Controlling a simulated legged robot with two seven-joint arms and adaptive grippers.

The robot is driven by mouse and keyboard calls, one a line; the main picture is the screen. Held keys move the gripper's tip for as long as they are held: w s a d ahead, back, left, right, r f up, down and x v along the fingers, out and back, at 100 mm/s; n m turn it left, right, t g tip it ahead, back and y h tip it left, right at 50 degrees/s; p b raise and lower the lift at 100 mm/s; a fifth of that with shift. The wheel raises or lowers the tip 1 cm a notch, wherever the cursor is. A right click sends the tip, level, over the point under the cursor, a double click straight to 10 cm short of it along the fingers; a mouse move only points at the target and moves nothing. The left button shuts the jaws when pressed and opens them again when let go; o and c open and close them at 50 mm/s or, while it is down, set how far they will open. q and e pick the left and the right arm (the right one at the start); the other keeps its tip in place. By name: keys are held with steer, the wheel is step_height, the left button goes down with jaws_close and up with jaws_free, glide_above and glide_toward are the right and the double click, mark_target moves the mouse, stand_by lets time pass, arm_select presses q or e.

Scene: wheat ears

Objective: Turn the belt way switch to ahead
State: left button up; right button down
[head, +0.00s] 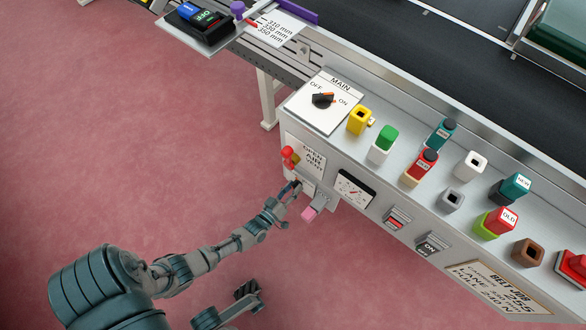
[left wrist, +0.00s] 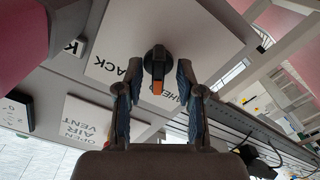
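The belt way switch is a round black knob (left wrist: 158,62) with an orange pointer mark, on a white plate (left wrist: 205,38) lettered BACK and AHEAD, partly hidden by my fingers. In the left wrist view the orange mark points down the picture, between the two words. My left gripper (left wrist: 158,92) is open, one finger on each side of the knob, with gaps visible beside it. In the head view the left gripper (head: 291,188) is at the front panel of the machine and covers most of the switch.
A red knob (head: 288,153) by the OPEN AIR VENT label and a pink-ended lever (head: 309,213) flank my left gripper. The MAIN switch (head: 323,100) and several coloured blocks are on the top panel. A gauge (head: 350,189) is to the right. The pink floor (head: 150,130) at left is clear.

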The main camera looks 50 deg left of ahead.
arm_select(q)
steer(key=v, duration=1.2)
steer(key=shift+f, duration=0.15)
